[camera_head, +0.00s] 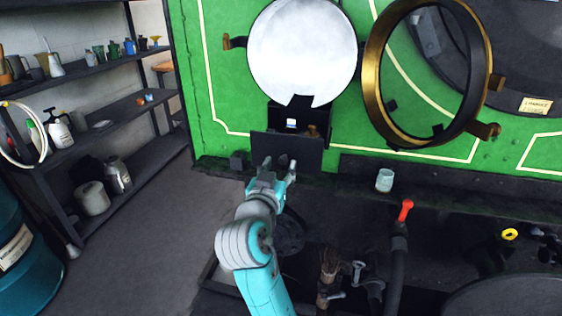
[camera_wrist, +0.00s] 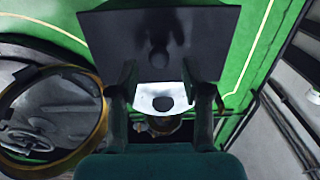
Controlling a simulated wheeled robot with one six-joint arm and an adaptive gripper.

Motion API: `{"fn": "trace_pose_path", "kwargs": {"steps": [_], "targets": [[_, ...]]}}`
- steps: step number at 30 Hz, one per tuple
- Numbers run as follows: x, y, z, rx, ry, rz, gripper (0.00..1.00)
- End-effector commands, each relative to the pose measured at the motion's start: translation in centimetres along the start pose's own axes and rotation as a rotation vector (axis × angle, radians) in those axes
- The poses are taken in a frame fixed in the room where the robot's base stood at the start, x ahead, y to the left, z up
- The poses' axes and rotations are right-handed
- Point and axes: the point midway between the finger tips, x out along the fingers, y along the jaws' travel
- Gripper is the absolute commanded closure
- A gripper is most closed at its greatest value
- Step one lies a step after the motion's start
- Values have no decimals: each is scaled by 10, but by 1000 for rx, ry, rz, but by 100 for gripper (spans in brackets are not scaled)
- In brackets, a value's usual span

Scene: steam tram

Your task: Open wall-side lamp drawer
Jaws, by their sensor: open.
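The lamp drawer has a dark rectangular front (camera_head: 287,150) below the round white lamp face (camera_head: 302,55) on the green wall. The front stands out from the lamp body, and a white piece (camera_head: 291,124) and a brass piece (camera_head: 312,130) show in the gap behind it. In the wrist view the drawer front (camera_wrist: 115,30) fills the top, with a dark knob (camera_wrist: 158,55) on it. My gripper (camera_head: 279,168) is open just in front of the drawer front, its fingers (camera_wrist: 158,70) on either side of the knob. I cannot tell whether they touch it.
A brass-rimmed ring (camera_head: 372,75) stands out from the wall at right. A pale cup (camera_head: 384,180) stands on the dark ledge. A red-topped lever (camera_head: 405,212) and a brush (camera_head: 329,262) stand nearer. Loaded shelves (camera_head: 110,120) stand left; the floor between is clear.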

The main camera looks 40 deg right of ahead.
Motion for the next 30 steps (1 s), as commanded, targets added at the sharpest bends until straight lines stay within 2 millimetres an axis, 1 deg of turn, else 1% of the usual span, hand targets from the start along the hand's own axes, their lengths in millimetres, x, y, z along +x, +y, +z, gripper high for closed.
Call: {"fn": "trace_pose_path", "kwargs": {"steps": [1, 6, 12, 15, 18, 30], "targets": [[-11, -2, 1, -1, 0, -5, 52], [-47, -2, 0, 0, 0, -7, 52], [-78, -2, 0, -1, -1, -5, 52], [-87, -1, 0, -1, 0, -4, 52], [-92, -1, 0, -1, -1, -2, 52], [-94, -1, 0, -1, -1, -1, 52]]}}
